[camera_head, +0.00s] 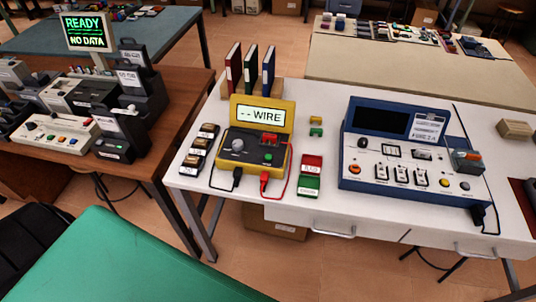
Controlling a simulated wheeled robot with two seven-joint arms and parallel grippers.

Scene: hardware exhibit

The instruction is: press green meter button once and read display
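A yellow meter (232,176) stands upright on the white table, left of its middle. On the meter's dark face a small green button (268,157) shows at the right. A pale round knob (238,145) is on the left of the face and a red part (270,138) is near its upper right. A black lead and a red lead (265,181) come from the front edge. Neither of my grippers shows in this view.
A blue instrument (383,120) with a dark screen stands right of the meter. Red and green blocks (312,165) lie between them. Black switch blocks (200,145) stand left, and binders (250,67) behind. A sign (85,32) reads "READY NO DATA". A green surface (110,260) fills the lower left.

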